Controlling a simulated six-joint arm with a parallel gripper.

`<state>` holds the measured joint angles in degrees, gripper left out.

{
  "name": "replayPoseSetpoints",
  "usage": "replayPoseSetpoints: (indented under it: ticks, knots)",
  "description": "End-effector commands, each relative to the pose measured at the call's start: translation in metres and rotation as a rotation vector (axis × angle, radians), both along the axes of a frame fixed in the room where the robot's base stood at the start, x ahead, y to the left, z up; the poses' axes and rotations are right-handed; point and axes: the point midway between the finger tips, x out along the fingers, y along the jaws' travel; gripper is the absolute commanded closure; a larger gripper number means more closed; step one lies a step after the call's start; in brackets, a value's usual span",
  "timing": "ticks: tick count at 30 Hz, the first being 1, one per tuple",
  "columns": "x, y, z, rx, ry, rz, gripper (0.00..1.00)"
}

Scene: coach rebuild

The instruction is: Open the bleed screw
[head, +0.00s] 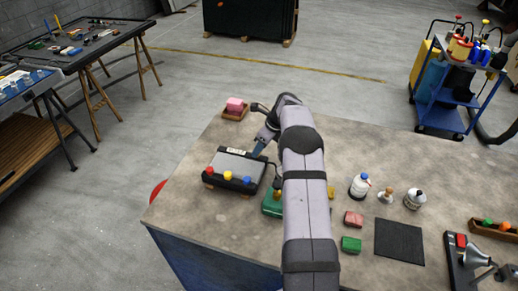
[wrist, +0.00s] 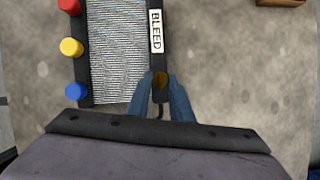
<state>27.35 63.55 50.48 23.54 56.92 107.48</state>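The radiator (head: 237,165) lies on the workbench, with a ribbed grey face, dark end rails and red, yellow and blue caps along one side. A white BLEED label (wrist: 156,31) sits on its dark rail in the wrist view. The brass bleed screw (wrist: 160,80) is on that rail below the label. My gripper (wrist: 161,82) has its blue fingers on either side of the screw, with no clear gap to it, and looks shut on it. In the head view my gripper (head: 261,146) is at the radiator's far right corner, and the screw is hidden there.
A green thing (head: 271,204) is partly behind my arm. Bottles (head: 360,186), red and green blocks and a black mat (head: 399,241) lie to the right.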

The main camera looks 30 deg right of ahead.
Motion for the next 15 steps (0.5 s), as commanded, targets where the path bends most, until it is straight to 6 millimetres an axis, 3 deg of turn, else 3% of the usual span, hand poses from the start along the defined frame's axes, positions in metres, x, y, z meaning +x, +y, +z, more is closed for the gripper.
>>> replayPoseSetpoints:
  ticks: [7,15]
  knots:
    - [0.0004,-0.0003,-0.0001,0.001,0.001,0.025,1.0]
    - [0.0024,-0.0017,-0.0001,0.001,0.0,0.17,1.0]
